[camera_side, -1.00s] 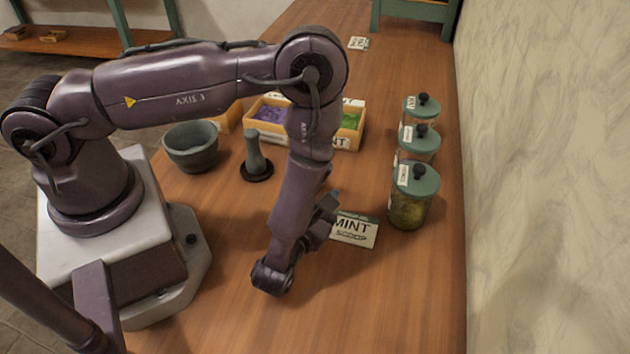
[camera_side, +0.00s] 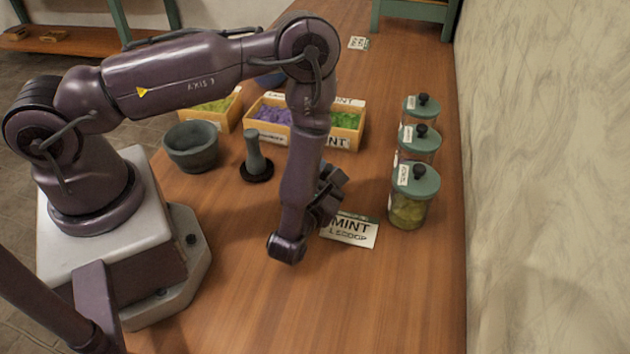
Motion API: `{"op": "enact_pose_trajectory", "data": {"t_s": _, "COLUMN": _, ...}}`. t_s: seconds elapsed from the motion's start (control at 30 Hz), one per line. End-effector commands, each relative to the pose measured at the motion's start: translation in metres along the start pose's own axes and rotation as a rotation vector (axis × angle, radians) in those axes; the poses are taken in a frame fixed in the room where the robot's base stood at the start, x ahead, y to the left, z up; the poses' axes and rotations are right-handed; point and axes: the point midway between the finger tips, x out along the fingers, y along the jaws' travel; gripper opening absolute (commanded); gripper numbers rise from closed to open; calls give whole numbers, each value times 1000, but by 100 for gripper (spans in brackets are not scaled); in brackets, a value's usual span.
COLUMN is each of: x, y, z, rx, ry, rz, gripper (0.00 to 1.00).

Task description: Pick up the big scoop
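My gripper (camera_side: 328,193) is right of the last arm link, above the table and close behind a white card (camera_side: 352,231) that reads MINT and a scoop amount. The wrist and link partly cover it, so its fingers and anything between them cannot be made out. I cannot make out a big scoop anywhere in this view. A small part of a blue thing (camera_side: 268,80) shows behind my upper arm, too hidden to identify.
Wooden boxes of yellow-green (camera_side: 212,104), purple (camera_side: 272,115) and green (camera_side: 345,119) material stand behind my gripper. A grey mortar (camera_side: 191,147) and pestle (camera_side: 255,157) are left. Several lidded jars (camera_side: 411,207) line the right. The front table (camera_side: 370,310) is clear.

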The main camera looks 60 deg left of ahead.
Motion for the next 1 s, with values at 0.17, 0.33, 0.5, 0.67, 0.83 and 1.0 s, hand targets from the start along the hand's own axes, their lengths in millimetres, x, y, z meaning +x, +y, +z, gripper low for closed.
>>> {"op": "enact_pose_trajectory", "data": {"t_s": 0.17, "x": 0, "y": 0, "z": 0, "rx": 0, "ry": 0, "rz": 0, "gripper": 0}}
{"op": "enact_pose_trajectory", "data": {"t_s": 0.33, "x": 0, "y": 0, "z": 0, "rx": 0, "ry": 0, "rz": 0, "gripper": 0}}
{"op": "enact_pose_trajectory", "data": {"t_s": 0.5, "x": 0, "y": 2, "z": 8, "rx": -1, "ry": -1, "rz": 0, "gripper": 0}}
{"op": "enact_pose_trajectory", "data": {"t_s": 0.67, "x": 0, "y": 9, "z": 29, "rx": -3, "ry": -3, "rz": -1, "gripper": 0}}
{"op": "enact_pose_trajectory", "data": {"t_s": 0.83, "x": 0, "y": 20, "z": 59, "rx": -3, "ry": -4, "rz": 0, "gripper": 0}}
{"op": "enact_pose_trajectory", "data": {"t_s": 1.0, "x": 0, "y": 28, "z": 82, "rx": -3, "ry": -3, "rz": 0, "gripper": 0}}
